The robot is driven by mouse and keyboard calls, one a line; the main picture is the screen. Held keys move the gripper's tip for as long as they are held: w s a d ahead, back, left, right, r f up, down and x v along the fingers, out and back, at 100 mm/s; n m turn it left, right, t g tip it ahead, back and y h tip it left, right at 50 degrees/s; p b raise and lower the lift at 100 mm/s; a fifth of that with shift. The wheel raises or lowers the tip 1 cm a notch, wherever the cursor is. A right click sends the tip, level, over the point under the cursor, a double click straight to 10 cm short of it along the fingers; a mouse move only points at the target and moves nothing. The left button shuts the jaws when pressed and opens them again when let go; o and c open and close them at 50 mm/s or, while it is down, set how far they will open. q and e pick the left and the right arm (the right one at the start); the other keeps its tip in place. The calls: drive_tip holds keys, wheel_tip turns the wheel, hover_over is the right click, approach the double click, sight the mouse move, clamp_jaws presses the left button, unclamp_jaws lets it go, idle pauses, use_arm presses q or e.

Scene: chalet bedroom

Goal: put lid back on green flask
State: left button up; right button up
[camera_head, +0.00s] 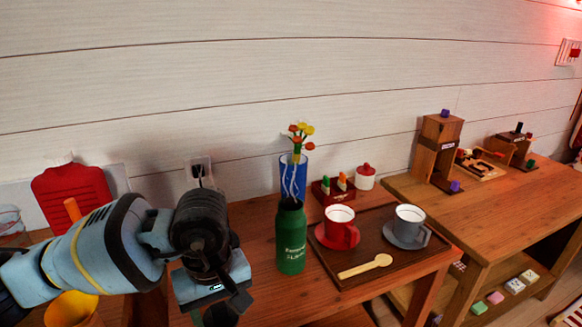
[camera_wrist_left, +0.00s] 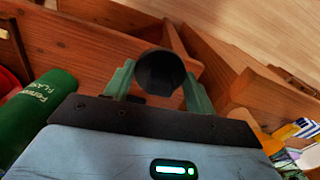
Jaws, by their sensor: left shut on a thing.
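The green flask (camera_head: 291,245) stands upright on the wooden table, left of the tray, with no lid on its dark mouth. It also shows at the left of the left wrist view (camera_wrist_left: 38,112). My left gripper (camera_head: 236,302) is left of the flask, low near the table's front edge and apart from the flask. In the left wrist view my left gripper (camera_wrist_left: 158,88) is shut on a round, dark lid (camera_wrist_left: 160,72). In the head view the lid is mostly hidden by the gripper. My right gripper is not in view.
A blue vase (camera_head: 293,176) with flowers stands close behind the flask. A yellow container (camera_head: 70,310) is at the lower left.

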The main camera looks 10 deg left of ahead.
use_arm(q)
drive_tip(key=m, duration=0.3)
drive_tip(key=shift+w+a+r+m, duration=0.3)
drive_tip(key=shift+a, duration=0.05)
drive_tip(key=m, duration=0.3)
drive_tip(key=a+m, duration=0.1)
drive_tip(key=shift+w+r+m, duration=0.3)
drive_tip(key=shift+d, duration=0.15)
